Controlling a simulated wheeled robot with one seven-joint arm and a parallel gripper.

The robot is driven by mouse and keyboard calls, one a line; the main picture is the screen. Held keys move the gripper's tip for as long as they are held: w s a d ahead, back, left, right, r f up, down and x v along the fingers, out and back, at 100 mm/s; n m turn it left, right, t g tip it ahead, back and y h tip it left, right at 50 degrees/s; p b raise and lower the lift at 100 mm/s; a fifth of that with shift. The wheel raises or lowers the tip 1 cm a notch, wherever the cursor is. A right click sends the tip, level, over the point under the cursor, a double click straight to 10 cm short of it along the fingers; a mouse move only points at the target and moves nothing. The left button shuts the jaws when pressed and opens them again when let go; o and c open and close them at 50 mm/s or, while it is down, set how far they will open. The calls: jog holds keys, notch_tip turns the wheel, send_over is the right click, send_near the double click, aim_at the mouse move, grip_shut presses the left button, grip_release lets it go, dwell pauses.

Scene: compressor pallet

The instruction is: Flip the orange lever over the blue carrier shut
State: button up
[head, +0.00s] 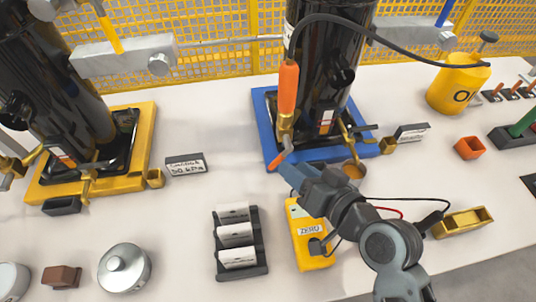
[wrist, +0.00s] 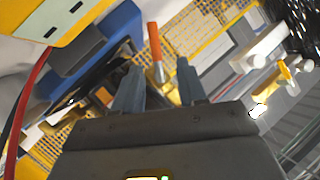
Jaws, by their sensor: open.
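The orange lever (head: 288,90) stands upright at the front left of the blue carrier (head: 266,128), its lower end at a brass clamp (head: 285,122). A black compressor cylinder (head: 318,65) stands on the carrier. My gripper (head: 283,165) is at the carrier's front edge, below the lever. In the wrist view the two fingers of my gripper (wrist: 160,64) are apart, and the orange lever (wrist: 155,48) shows in the gap between them, beyond the tips. I cannot tell whether a finger touches it. My gripper and wrist hide part of the carrier's front edge.
A yellow meter (head: 310,235) lies just below my wrist. A black rack with white cards (head: 238,240) stands left of it. A brass tray (head: 462,222) and an orange cup (head: 469,148) are on the right. A yellow carrier (head: 45,190) stands on the left.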

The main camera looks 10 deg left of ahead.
jog(key=shift+f+x, duration=0.15)
jog(key=shift+x, duration=1.35)
jog(key=shift+f+x, duration=0.15)
jog(key=shift+x, duration=1.35)
jog(key=shift+f+x, duration=0.2)
jog(key=shift+x, duration=1.3)
jog(key=shift+s+d, duration=0.1)
jog(key=shift+c, duration=0.5)
grip_shut()
